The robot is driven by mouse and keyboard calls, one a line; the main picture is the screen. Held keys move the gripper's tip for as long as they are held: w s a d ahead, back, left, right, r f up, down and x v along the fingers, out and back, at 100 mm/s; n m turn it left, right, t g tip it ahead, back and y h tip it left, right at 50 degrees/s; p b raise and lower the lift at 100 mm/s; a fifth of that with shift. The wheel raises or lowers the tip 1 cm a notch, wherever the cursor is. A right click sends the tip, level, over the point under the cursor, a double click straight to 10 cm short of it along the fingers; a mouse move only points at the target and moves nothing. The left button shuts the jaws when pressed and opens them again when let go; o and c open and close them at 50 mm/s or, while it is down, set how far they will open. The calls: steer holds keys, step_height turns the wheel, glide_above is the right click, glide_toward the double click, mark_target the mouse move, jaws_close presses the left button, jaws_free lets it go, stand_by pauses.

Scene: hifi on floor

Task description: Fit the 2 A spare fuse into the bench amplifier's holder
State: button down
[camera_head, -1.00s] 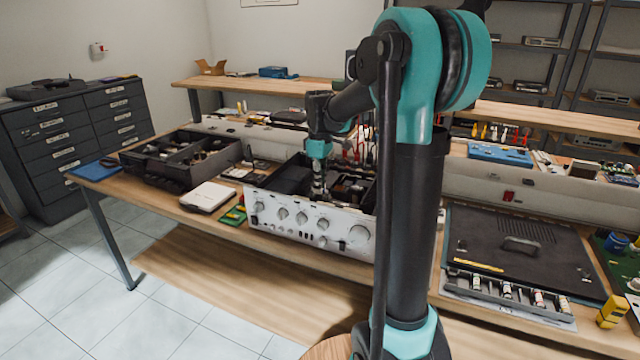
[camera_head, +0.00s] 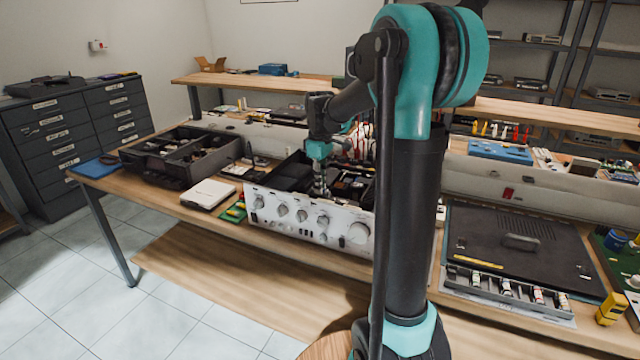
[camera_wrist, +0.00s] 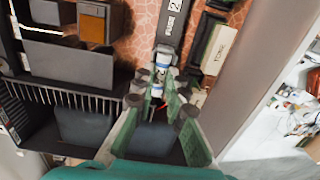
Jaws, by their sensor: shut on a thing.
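The bench amplifier (camera_head: 312,219) stands open on the bench, its silver front panel with knobs facing me. My gripper (camera_head: 321,187) reaches down into its open top. In the wrist view my gripper (camera_wrist: 159,90) has its green-padded fingers closed around a small light-coloured fuse with a blue band (camera_wrist: 161,64). The fuse lies at the end of the dark holder (camera_wrist: 173,22) labelled "FUSE 2". I cannot tell whether the fuse is seated in the holder or only touching it; the fingers hide part of it.
Inside the amplifier, a finned heatsink (camera_wrist: 65,98) and a "TONE" part (camera_wrist: 214,50) stand close by. A divided dark tray (camera_head: 183,156) and a white box (camera_head: 208,194) are to the left. A fuse rack (camera_head: 510,291) and the black cover (camera_head: 519,250) lie to the right.

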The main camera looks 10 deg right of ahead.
stand_by(0.3)
steer(key=c, duration=1.5)
jaws_free()
step_height(320, 180, up, 12)
steer(key=shift+f, duration=0.1)
